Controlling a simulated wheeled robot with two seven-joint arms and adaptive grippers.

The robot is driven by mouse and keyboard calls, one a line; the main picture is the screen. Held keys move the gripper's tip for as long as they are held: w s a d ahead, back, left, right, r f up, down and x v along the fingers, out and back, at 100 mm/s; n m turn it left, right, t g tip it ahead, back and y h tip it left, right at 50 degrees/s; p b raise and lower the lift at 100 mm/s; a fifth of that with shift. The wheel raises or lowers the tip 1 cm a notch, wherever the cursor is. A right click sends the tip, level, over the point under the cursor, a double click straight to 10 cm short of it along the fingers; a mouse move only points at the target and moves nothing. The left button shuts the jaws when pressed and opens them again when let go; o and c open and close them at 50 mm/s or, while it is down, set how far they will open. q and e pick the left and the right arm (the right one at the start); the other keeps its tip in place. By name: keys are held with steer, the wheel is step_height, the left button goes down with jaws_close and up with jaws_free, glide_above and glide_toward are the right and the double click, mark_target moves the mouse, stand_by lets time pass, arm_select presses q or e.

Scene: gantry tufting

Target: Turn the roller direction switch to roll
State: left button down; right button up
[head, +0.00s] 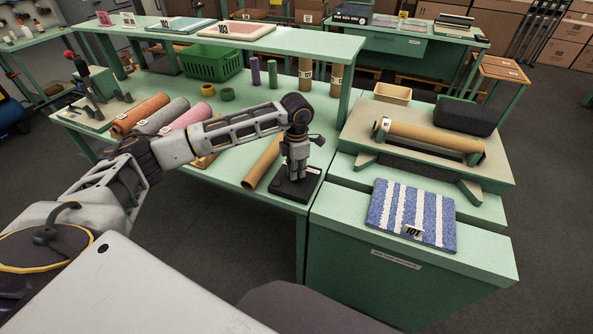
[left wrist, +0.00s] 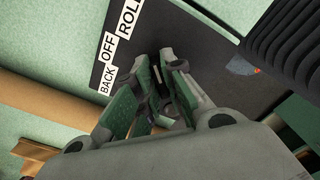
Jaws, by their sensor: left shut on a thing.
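The roller direction switch is a black plate (head: 291,192) at the right front of the green table. In the left wrist view the plate (left wrist: 200,40) carries white labels reading BACK (left wrist: 106,78), OFF (left wrist: 108,46) and ROLL (left wrist: 127,18). My left gripper (head: 297,174) points down over the plate. In the left wrist view its fingers (left wrist: 163,82) are closed together around the switch's knob, which they mostly hide. I cannot tell which label the knob points to. My right gripper is not in view.
A cardboard tube (head: 262,163) lies close left of the switch. Rolled fabrics (head: 160,118) lie farther left. A rolling machine with a brown roller (head: 436,137) stands to the right, with a blue-and-white striped mat (head: 433,212) in front. A shelf (head: 315,45) overhangs the table's back.

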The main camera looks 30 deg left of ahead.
arm_select(q)
steer(key=c, duration=1.5)
jaws_free()
step_height(320, 180, up, 12)
